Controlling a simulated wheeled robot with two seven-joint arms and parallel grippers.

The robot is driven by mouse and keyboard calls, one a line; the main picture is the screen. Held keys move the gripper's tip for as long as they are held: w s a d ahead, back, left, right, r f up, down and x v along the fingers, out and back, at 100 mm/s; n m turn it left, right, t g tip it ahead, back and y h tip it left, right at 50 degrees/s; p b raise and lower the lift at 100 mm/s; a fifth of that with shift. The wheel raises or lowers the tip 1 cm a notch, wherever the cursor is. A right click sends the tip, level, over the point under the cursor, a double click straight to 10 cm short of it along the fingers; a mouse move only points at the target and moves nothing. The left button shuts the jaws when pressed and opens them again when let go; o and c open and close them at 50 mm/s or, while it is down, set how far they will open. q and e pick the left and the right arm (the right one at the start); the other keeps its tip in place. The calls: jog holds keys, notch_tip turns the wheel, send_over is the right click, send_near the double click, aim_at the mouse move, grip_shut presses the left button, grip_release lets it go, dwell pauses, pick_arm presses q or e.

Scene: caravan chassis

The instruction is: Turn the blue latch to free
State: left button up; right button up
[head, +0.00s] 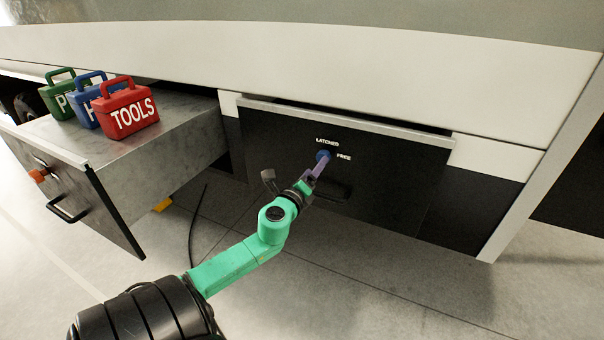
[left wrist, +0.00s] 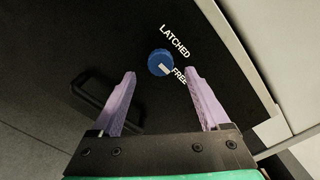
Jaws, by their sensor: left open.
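The blue latch (head: 322,155) is a round knob on the dark front of the closed drawer (head: 390,190). It also shows in the left wrist view (left wrist: 160,62), where its pale mark is on the lower-right side, towards the word FREE. The word LATCHED is above it. My left gripper (head: 318,166) is in front of the latch. In the left wrist view its two purple fingers (left wrist: 160,74) are open and empty, with the latch showing between and just beyond the tips. No contact can be seen. My right gripper is out of view.
A black handle (head: 335,190) is below the latch. At left, an open drawer (head: 185,140) carries green (head: 58,97), blue (head: 88,110) and red (head: 128,108) boxes; the red one reads TOOLS. Its front has an orange latch (head: 38,175). Floor in front is mostly clear.

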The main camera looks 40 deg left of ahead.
pick_arm(q)
jog(key=b+v, duration=0.1)
jog(key=v, duration=0.8)
jog(key=s+a+f+n+g, duration=0.1)
jog(key=a+f+n+g, duration=0.1)
jog(key=f, duration=0.5)
jog(key=a+f+n+g, duration=0.2)
jog(key=f+n, duration=0.1)
jog(key=f, duration=0.5)
jog(key=s+d+f+n+g+h, duration=0.1)
jog(key=s+f+n+g, duration=0.25)
jog(key=f, duration=0.75)
jog(key=s+d+f+n+g+h, duration=0.1)
jog(key=s+f+n+g, duration=0.3)
jog(key=f, duration=0.7)
jog(key=s+d+f+n+g+h, duration=0.2)
jog(key=s+d+f, duration=0.5)
jog(key=s, duration=0.5)
jog(key=s+d+f+n+g+h, duration=0.1)
jog(key=s+d+f+n+g, duration=0.1)
jog(key=s+d+f+n, duration=0.3)
jog(key=s+d+f, duration=0.3)
jog(key=s+f, duration=0.4)
jog(key=shift+d+f+h+p, duration=0.2)
jog(key=shift+f+h+p, duration=0.05)
jog(key=shift+h+p, duration=0.15)
jog(key=shift+g, duration=0.25)
